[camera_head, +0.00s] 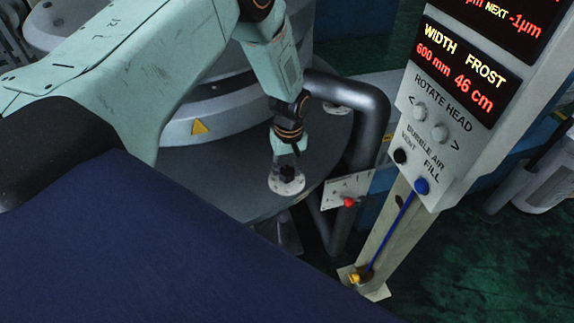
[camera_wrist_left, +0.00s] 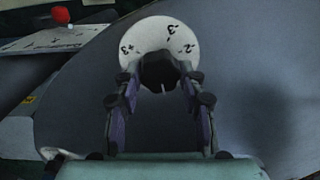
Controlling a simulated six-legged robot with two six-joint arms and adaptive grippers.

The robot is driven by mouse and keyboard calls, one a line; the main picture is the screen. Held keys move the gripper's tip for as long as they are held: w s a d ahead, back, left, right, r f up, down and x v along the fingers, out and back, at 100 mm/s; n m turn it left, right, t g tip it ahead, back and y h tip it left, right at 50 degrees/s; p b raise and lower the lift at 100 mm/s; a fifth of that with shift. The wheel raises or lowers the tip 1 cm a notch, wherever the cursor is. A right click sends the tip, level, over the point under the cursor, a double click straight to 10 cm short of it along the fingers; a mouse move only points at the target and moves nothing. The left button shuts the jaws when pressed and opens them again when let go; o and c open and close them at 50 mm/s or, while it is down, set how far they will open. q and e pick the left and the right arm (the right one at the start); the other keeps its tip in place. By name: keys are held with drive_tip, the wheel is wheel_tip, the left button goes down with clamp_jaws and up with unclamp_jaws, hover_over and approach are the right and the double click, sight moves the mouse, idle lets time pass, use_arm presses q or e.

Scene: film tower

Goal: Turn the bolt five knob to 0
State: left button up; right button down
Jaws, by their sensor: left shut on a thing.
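A black knob (camera_head: 287,174) stands on a round white dial (camera_head: 285,187) on the grey machine's round deck. In the left wrist view the dial (camera_wrist_left: 159,38) shows marks that look like +3, -3 and -2, and the knob (camera_wrist_left: 158,68) is in front of its centre. My left gripper (camera_head: 288,163) is over the dial, its fingers either side of the knob and shut on it. The fingers and knob cover the lower part of the dial. No bolt number is readable. My right gripper is not in view.
A thick dark pipe (camera_head: 363,170) bends around the deck just right of my left gripper. A control panel (camera_head: 441,120) with red readouts stands at the right. Another pale disc (camera_head: 336,109) is on the deck behind.

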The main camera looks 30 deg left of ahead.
use_arm(q)
drive_tip(key=shift+n, duration=0.9)
drive_tip(key=o, duration=1.2)
drive_tip(key=shift+s+d+r, duration=0.1)
drive_tip(key=shift+d+r, duration=0.05)
drive_tip(key=shift+c, duration=0.2)
